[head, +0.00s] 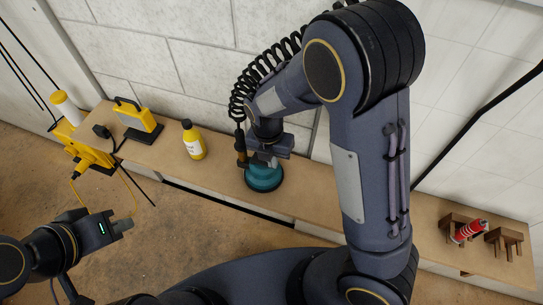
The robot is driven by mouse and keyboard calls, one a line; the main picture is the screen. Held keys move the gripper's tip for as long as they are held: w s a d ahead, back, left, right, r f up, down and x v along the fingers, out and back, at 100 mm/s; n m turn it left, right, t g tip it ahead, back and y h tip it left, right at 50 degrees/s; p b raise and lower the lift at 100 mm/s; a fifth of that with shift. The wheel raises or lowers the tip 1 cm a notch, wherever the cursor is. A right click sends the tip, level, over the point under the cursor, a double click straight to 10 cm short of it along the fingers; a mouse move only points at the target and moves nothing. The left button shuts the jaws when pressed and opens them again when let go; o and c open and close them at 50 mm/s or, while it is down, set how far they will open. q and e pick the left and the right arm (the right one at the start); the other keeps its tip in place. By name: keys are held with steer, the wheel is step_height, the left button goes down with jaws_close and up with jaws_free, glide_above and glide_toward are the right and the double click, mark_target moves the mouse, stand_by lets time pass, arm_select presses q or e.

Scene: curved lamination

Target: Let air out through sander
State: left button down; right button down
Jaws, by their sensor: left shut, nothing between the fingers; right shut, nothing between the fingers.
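The sander (263,177), a teal round tool with a dark base, stands on the wooden bench against the wall. A black coiled hose (243,92) runs up from near it, behind my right arm. My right gripper (262,160) is directly above the sander, at its top; it is shut with nothing between the fingers. The arm and wrist hide part of the sander's top, and I cannot tell whether the fingers touch it. My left gripper (125,226) is shut and empty, over the open floor at the lower left, well away from the bench.
The bench (330,198) runs along the wall. A yellow bottle (193,141) stands left of the sander. A yellow work lamp (136,119) and yellow equipment (84,146) with cables are farther left. The floor (175,235) in front is clear.

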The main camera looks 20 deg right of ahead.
steer(key=shift+r, duration=0.1)
arm_select(q)
steer(key=shift+r+p, duration=0.65)
arm_select(e)
steer(key=shift+r, duration=0.75)
